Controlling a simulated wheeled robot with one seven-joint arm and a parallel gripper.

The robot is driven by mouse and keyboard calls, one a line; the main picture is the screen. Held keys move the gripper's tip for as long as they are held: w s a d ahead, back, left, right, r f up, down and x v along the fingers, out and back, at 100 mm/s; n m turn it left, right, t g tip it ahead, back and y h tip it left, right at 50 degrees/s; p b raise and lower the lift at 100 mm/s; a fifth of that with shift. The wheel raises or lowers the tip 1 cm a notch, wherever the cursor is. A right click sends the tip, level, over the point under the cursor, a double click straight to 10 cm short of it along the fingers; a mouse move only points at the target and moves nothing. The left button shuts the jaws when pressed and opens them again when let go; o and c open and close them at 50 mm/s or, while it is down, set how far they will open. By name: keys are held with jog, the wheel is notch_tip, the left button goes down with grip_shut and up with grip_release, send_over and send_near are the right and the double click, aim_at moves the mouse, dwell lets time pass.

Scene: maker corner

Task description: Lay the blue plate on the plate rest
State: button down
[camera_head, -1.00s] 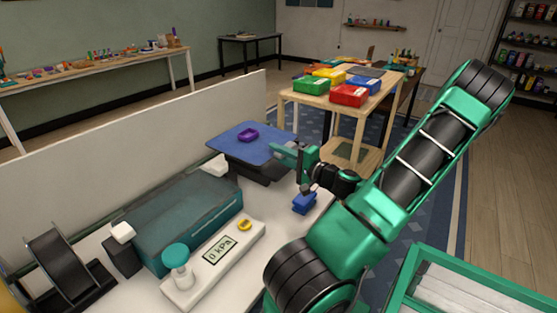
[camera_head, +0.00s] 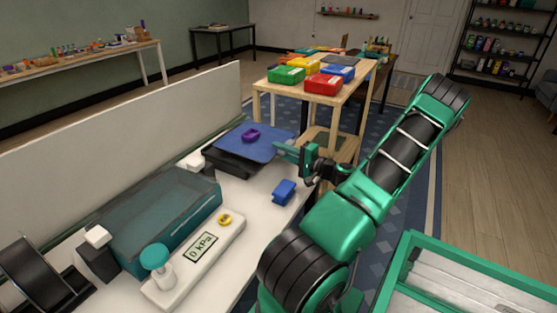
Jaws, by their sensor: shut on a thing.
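The blue plate (camera_head: 262,152) is a flat, dark blue square with a small purple dish-like item (camera_head: 251,135) on it. My gripper (camera_head: 284,150) is shut on the plate's right edge. The plate is over a black stand (camera_head: 222,160), likely the plate rest, at the far end of the white bench. The stand shows beneath the plate's left and front sides. I cannot tell whether the plate touches it or hangs just above. The plate looks roughly level.
A blue block (camera_head: 284,191) is on the bench below my gripper. A teal box (camera_head: 160,220) and a white gauge panel reading 0 kPa (camera_head: 200,247) lie nearer. A pale partition (camera_head: 110,140) runs along the left. A wooden table (camera_head: 345,98) with coloured bins is beyond.

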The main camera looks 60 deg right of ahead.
notch_tip(320, 180, down, 3)
jog(key=shift+f, duration=0.1)
jog(key=shift+w+a+f, duration=0.1)
jog(key=shift+a+f, duration=0.05)
jog(key=shift+f, duration=0.15)
jog(key=c, duration=1.7)
grip_release()
jog(key=s, duration=1.2)
jog(key=shift+s+a, duration=0.1)
jog(key=shift+s, duration=0.1)
